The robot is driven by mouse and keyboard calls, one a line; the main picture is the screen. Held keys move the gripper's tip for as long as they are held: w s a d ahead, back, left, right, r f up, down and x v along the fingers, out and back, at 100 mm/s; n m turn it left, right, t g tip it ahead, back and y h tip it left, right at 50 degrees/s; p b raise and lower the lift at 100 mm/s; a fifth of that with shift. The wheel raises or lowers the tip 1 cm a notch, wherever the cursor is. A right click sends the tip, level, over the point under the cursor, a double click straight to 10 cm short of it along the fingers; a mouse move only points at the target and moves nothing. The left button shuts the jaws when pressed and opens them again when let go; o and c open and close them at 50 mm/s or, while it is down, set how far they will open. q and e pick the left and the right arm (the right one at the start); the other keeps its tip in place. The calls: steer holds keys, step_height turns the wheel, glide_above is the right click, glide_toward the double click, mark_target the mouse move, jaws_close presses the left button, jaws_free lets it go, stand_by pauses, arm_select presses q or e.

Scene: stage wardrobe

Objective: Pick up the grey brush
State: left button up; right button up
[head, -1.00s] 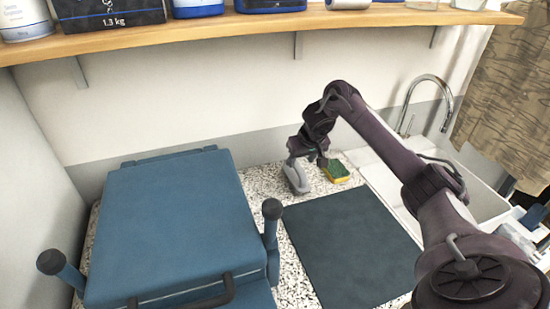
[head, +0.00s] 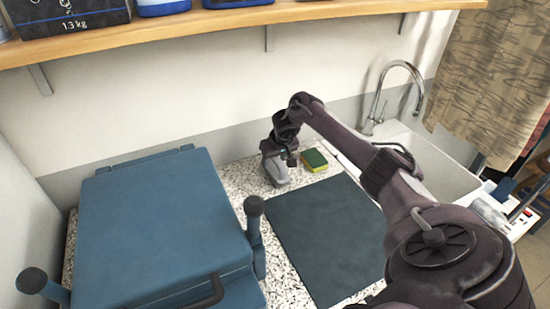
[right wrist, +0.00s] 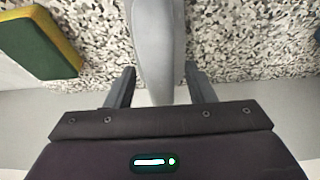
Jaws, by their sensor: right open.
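The grey brush (head: 276,172) stands on the speckled counter between the blue case and the sponge. It also shows in the right wrist view (right wrist: 158,45), running up from between the fingers. My right gripper (head: 281,158) is at the brush, coming from above and behind it. In the right wrist view my right gripper (right wrist: 160,88) is open, one finger on each side of the brush, with a gap showing on both sides. My left gripper is not in view.
A yellow and green sponge (head: 314,160) lies just right of the brush. A blue case (head: 155,220) fills the left of the counter. A dark mat (head: 325,230) lies in front. A sink (head: 440,165) with a tap is on the right, a shelf (head: 240,27) above.

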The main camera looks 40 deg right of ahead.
jaws_close()
steer(key=shift+r, duration=0.1)
step_height(320, 180, up, 10)
steer(key=shift+f+b, duration=0.1)
steer(key=shift+b, duration=0.5)
steer(key=c, duration=0.7)
jaws_free()
steer(key=shift+c, duration=1.3)
steer(key=shift+s, duration=0.1)
